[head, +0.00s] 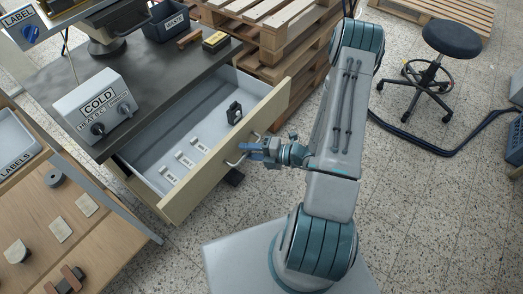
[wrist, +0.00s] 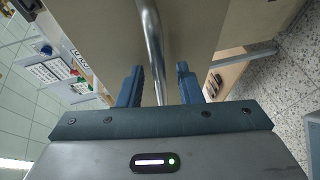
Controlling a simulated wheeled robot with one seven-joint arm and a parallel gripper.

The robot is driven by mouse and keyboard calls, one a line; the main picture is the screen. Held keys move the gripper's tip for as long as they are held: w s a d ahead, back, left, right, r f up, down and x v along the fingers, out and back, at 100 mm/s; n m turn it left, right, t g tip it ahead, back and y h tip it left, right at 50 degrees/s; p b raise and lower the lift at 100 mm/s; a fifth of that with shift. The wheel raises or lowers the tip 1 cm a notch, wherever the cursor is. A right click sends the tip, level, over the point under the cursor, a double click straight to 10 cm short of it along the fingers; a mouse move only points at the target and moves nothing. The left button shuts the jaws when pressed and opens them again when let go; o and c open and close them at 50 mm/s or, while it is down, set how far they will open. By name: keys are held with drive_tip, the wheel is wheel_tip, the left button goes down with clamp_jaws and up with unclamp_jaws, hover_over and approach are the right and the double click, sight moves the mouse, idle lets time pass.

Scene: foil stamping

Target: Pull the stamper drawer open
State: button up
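The stamper drawer (head: 160,148) is pulled well out from under the dark worktop, and its inside shows in the head view. Its beige front panel (head: 222,150) also fills the top of the wrist view (wrist: 95,30). A curved metal handle (wrist: 151,35) sticks out from the front. My gripper (wrist: 160,72) is at the handle, its two blue fingers apart with the bar between them. Gaps show on both sides of the bar, so the gripper is open around it. In the head view my gripper (head: 262,149) is just outside the drawer front.
The drawer holds a small black object (head: 234,113) and several white labels. A COLD heater control box (head: 97,108) sits on the worktop (head: 150,75). Wooden pallets (head: 270,40) are stacked behind the drawer. A black stool (head: 450,40) stands at right. Speckled floor is clear beside my base.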

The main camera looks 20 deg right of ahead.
drive_tip(key=v, duration=1.3)
drive_tip(key=shift+d+p, duration=0.2)
drive_tip(key=shift+p, duration=0.1)
drive_tip(key=shift+s, duration=0.1)
drive_tip(key=s+a+r+m+g+h+p, duration=0.2)
drive_tip(key=a+r+m+h+p, duration=0.1)
drive_tip(key=r+m, duration=0.6)
drive_tip(key=s+a+r+m+g+h+p, duration=0.1)
drive_tip(key=r+m+h, duration=0.4)
drive_tip(key=r+m, duration=0.5)
drive_tip(key=s+a+r+m+g+h+p, duration=0.2)
drive_tip(key=a+r+m+h+p, duration=0.3)
drive_tip(key=r, duration=1.2)
drive_tip(key=m+p, duration=0.1)
drive_tip(key=m, duration=0.3)
drive_tip(key=shift+s+a+r+m+g, duration=0.2)
drive_tip(key=shift+s+a+m+g, duration=0.1)
drive_tip(key=shift+s+m+g, duration=0.1)
